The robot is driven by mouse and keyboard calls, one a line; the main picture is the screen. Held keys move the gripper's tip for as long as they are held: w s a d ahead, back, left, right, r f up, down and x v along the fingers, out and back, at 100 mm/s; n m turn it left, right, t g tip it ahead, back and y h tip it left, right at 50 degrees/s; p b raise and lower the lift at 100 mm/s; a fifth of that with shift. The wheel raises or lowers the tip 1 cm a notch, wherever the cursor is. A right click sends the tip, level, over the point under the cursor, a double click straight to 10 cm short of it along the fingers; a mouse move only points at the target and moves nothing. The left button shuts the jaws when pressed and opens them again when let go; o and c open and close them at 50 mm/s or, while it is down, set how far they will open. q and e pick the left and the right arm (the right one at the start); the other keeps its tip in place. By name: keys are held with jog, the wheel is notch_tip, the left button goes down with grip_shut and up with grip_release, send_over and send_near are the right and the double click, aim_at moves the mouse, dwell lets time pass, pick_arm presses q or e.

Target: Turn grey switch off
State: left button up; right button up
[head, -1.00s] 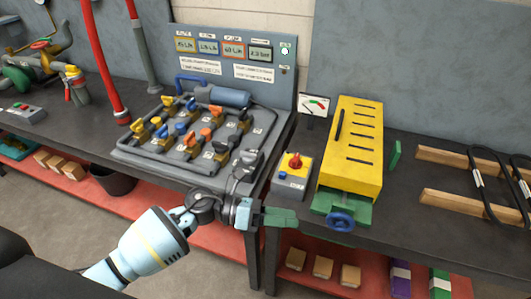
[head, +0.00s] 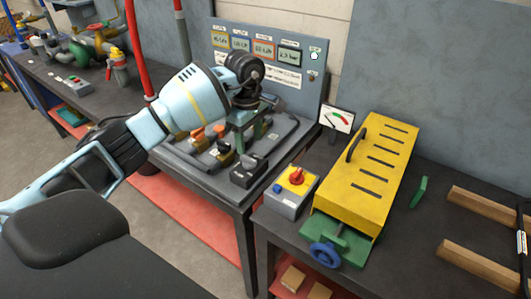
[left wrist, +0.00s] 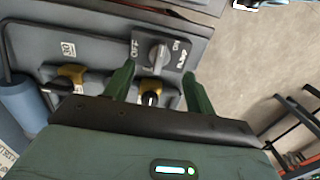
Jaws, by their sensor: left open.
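The grey switch (head: 249,170) sits on a dark box at the front right corner of the grey valve panel. In the left wrist view its grey knob (left wrist: 157,56) stands on a grey plate with markings on both sides, seen turned round; I cannot tell its setting for sure. My left gripper (head: 244,138) is over the panel, just behind the switch, pointing down. In the left wrist view its green fingers (left wrist: 160,88) are spread with the knob beyond and between them, and nothing held. A yellow-based valve (left wrist: 150,90) also shows between them. My right gripper is out of view.
A box with a red knob (head: 292,190) and a yellow unit with a blue handwheel (head: 375,180) stand to the right. A red pipe (head: 136,50) rises left of the arm. Several orange-handled valves (head: 198,136) are close by on the panel.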

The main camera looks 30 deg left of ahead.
aim_at(248, 158)
pick_arm(q)
jog(key=shift+w+a+r, duration=0.1)
jog(key=shift+w+a, duration=0.25)
jog(key=shift+s+a+r, duration=0.1)
jog(key=shift+s+r, duration=0.1)
jog(key=shift+s, duration=0.15)
jog(key=shift+s+f, duration=0.15)
jog(key=shift+f, duration=0.45)
notch_tip(248, 158, down, 5)
jog(key=shift+r, duration=0.1)
jog(key=shift+f, duration=0.9)
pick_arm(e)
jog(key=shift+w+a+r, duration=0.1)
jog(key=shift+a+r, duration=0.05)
